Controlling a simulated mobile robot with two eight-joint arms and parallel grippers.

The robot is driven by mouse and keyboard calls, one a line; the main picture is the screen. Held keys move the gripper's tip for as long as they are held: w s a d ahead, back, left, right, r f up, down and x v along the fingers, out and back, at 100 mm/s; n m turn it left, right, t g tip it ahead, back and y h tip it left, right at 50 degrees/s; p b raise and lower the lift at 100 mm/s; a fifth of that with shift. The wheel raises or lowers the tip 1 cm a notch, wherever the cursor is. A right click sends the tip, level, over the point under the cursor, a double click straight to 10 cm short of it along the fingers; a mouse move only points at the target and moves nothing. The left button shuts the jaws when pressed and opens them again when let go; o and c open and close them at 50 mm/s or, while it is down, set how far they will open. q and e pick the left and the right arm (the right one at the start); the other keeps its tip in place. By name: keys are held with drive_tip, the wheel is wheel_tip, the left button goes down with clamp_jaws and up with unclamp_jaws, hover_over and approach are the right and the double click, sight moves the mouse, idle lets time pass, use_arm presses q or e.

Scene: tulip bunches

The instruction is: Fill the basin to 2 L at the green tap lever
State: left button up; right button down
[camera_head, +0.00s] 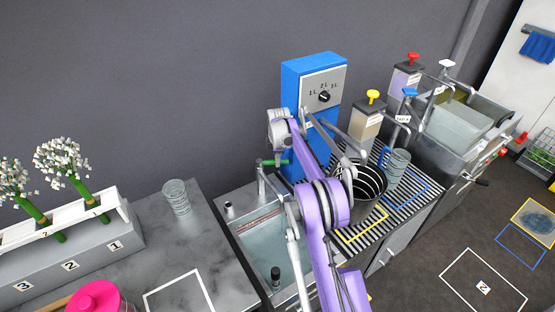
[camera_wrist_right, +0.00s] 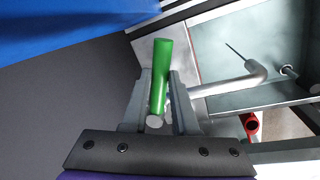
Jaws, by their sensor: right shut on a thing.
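The green tap lever (camera_head: 276,162) sits on a silver tap (camera_head: 263,186) at the back of the sink basin (camera_head: 262,238). My right gripper (camera_head: 279,149) reaches down to the lever from above. In the right wrist view, the green lever (camera_wrist_right: 163,78) lies between the two grey fingers of my right gripper (camera_wrist_right: 160,98), which are shut on it. A silver spout (camera_wrist_right: 232,85) extends over the basin beside them. My purple arm hides part of the basin; its water level is unclear. A blue box (camera_head: 305,85) behind carries a black dial (camera_head: 323,96) marked 1L, 2L, 3L. My left gripper is out of view.
A clear ribbed glass (camera_head: 177,197) stands on the counter left of the basin. White flowers (camera_head: 62,160) stand in a numbered holder at far left.

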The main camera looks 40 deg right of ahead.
drive_tip(key=shift+w+d+r+n+p, duration=0.1)
drive_tip(key=shift+w+d+n+p, duration=0.15)
drive_tip(key=shift+n, duration=0.25)
drive_tip(key=shift+w+d+r+n+p, duration=0.1)
drive_tip(key=shift+w+n+p, duration=0.2)
drive_tip(key=shift+n, duration=0.2)
drive_tip(key=shift+w+d+f+n, duration=0.15)
drive_tip(key=shift+w+f+n, duration=0.1)
drive_tip(key=shift+n, duration=0.25)
drive_tip(key=c, duration=0.7)
unclamp_jaws()
drive_tip(key=shift+r, duration=0.1)
drive_tip(key=r, duration=0.3)
drive_tip(key=s+r, duration=0.1)
drive_tip(key=r, duration=0.3)
drive_tip(key=s+r, duration=0.1)
drive_tip(key=r, duration=0.2)
drive_tip(key=shift+a+r, duration=0.3)
drive_tip(key=shift+a, duration=0.05)
